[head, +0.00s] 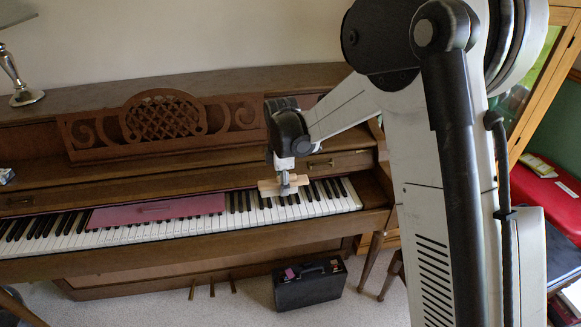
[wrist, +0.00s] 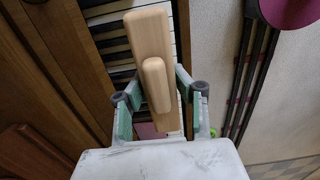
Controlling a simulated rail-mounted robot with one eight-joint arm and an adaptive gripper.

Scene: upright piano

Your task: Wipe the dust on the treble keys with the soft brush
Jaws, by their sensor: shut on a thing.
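The soft brush (head: 268,188) is a pale wooden block with a raised grip. My gripper (head: 285,176) is shut on it over the right part of the keyboard. In the wrist view the brush (wrist: 149,35) sits between the green finger pads of my gripper (wrist: 156,88). Its bristles are hidden under the block. The treble keys (head: 338,197) are at the right end of the keyboard, and the brush is just at or above their left part. I cannot tell whether it touches them. No dust can be made out at this size.
A pink strip (head: 157,212) lies over the middle keys. The carved music desk (head: 160,118) rises behind the keyboard. A black case (head: 309,284) stands on the floor below, and a red-topped seat (head: 545,192) is at the far right.

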